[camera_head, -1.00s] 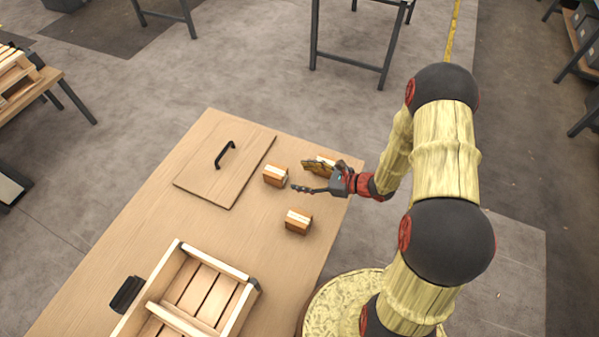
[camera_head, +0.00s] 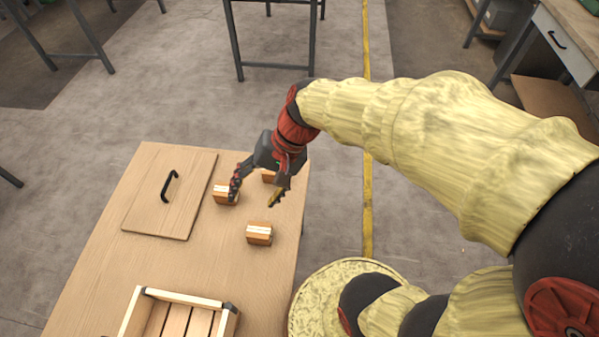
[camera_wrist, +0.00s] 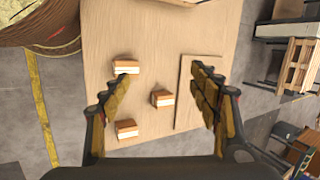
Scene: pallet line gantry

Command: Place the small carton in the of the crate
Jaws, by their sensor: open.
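Three small orange-brown cartons with pale tops stand on the wooden table. One (camera_head: 225,197) is beside the flat board, one (camera_head: 259,234) is nearer the crate, and one (camera_head: 268,176) is partly hidden behind my gripper. The wrist view shows all three cartons: near the board (camera_wrist: 162,99), at the top (camera_wrist: 126,67) and at the bottom (camera_wrist: 126,130). My gripper (camera_head: 253,198) is open and empty, pointing down above the cartons; its spread fingers (camera_wrist: 162,80) frame the table in the wrist view. The slatted wooden crate (camera_head: 186,297) is at the bottom, cut off by the picture edge.
A flat wooden board (camera_head: 150,212) with a black handle (camera_head: 170,186) lies on the table (camera_head: 95,275), left of the cartons. Bare tabletop lies between cartons and crate. A dark metal-legged stand (camera_head: 275,66) is beyond the table, and a workbench (camera_head: 560,40) is at upper right.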

